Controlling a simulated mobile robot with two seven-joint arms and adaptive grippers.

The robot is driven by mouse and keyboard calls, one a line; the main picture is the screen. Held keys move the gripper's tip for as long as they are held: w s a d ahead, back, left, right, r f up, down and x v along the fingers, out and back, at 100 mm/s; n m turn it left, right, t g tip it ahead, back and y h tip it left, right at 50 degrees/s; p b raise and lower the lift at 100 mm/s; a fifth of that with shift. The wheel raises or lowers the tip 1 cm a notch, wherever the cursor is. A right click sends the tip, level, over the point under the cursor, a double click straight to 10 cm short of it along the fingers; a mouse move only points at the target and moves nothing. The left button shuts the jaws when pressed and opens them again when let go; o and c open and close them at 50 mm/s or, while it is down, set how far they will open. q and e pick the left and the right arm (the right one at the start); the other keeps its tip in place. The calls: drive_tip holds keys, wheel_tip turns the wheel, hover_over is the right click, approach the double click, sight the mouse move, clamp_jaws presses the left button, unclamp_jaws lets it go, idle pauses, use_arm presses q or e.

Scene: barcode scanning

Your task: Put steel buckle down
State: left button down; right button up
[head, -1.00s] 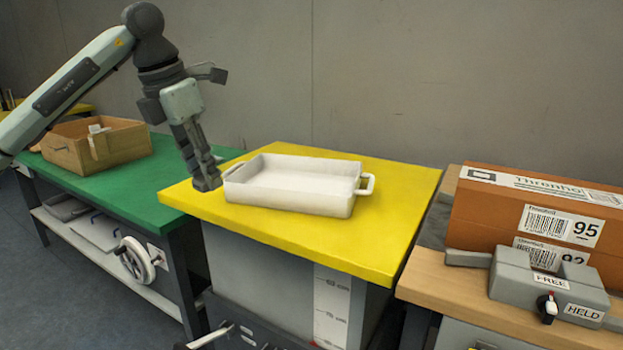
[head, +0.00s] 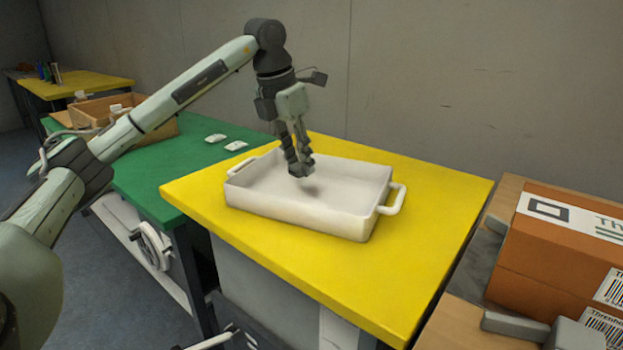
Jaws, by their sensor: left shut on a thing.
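My left gripper (head: 299,170) points down over the inside of the white tray (head: 300,211), near its middle. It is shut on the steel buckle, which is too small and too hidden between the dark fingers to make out. A faint shadow lies on the tray floor just below the fingertips. The tray has a handle at each end and looks otherwise empty. It stands on the yellow tabletop (head: 420,260). My right gripper is not in view.
A green table (head: 170,185) on the left carries a wooden box (head: 165,127) and two small white items (head: 236,145). An orange box (head: 545,262) with barcode labels and grey blocks (head: 515,326) stand on the wooden bench at right. Yellow surface around the tray is clear.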

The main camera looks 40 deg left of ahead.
sight(311, 196)
use_arm(q)
drive_tip(key=w+f, duration=0.2)
drive_tip(key=w, duration=0.1)
drive_tip(key=shift+d, duration=0.4)
drive_tip(key=shift+f, duration=1.95)
drive_tip(key=shift+f, duration=0.1)
drive_tip(key=c, duration=1.2)
unclamp_jaws()
drive_tip(key=v, duration=1.2)
